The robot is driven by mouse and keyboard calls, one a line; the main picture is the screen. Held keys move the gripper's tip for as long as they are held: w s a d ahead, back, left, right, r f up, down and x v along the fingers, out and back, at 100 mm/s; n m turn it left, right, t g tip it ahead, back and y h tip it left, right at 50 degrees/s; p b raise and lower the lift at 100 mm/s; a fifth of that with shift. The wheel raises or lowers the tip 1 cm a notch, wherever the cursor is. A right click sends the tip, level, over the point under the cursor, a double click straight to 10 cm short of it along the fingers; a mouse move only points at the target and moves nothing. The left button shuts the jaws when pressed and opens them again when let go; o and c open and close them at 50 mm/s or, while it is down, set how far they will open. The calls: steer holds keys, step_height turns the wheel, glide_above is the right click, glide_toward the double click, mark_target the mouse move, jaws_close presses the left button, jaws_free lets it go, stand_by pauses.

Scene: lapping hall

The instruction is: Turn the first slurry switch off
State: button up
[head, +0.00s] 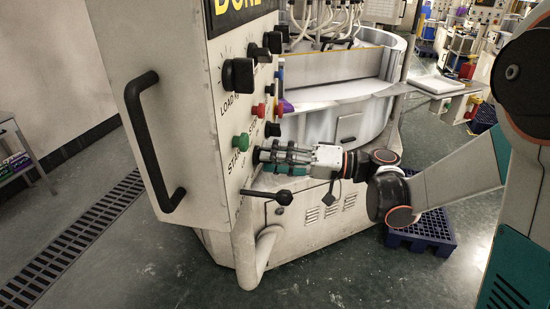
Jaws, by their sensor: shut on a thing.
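The machine's white control panel (190,95) stands in the middle left of the head view, seen at a slant. My gripper (260,157) reaches in from the right, its fingertips at the lower part of the panel, just right of and below the green START button (241,141). The fingers are shut on a small panel control, taken to be the first slurry switch. The fingers hide it, so its position and label cannot be read.
A large black knob (238,74) and red buttons (258,110) sit above my gripper. A black ball-ended lever (283,197) juts out below it. A black handle (150,140) is on the panel's left side. A blue pallet (425,240) lies on the floor beneath my arm.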

stand_by(0.3)
steer(key=o, duration=1.1)
steer(key=shift+c, duration=0.2)
steer(key=v, duration=1.2)
steer(key=shift+f, duration=0.1)
